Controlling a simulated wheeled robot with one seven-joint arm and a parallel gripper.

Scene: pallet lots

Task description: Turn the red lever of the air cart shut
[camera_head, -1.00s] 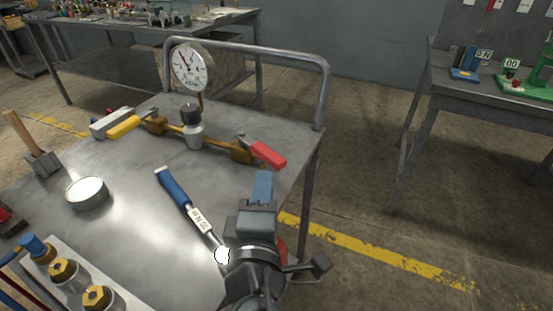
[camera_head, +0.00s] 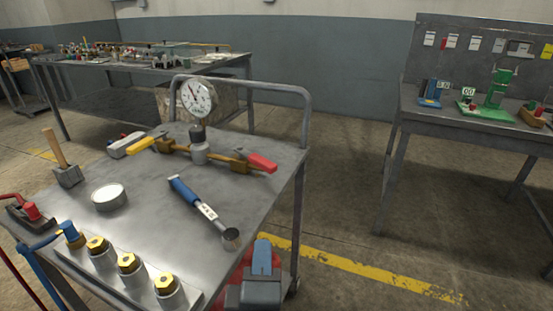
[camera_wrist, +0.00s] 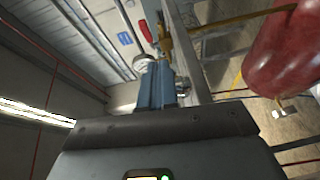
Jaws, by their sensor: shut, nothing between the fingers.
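The air cart (camera_head: 222,188) is a grey metal cart with a tube rail. A brass pipe with a round gauge (camera_head: 197,98) sits on its top. The red lever (camera_head: 262,162) is at the pipe's right end and lies slightly angled to the pipe. It also shows in the wrist view (camera_wrist: 146,31). A yellow lever (camera_head: 140,145) is at the left end. My gripper (camera_head: 262,256) is shut and empty, with blue fingers, beside the cart's near right edge. It is apart from the red lever. Its fingers also show in the wrist view (camera_wrist: 158,84).
A blue-handled tool (camera_head: 187,191) lies on the cart between my gripper and the pipe. A mallet (camera_head: 63,163), a round tin (camera_head: 109,196) and several brass-topped fittings (camera_head: 129,264) stand at left. A red tank (camera_wrist: 283,55) is below. Floor right of the cart is clear.

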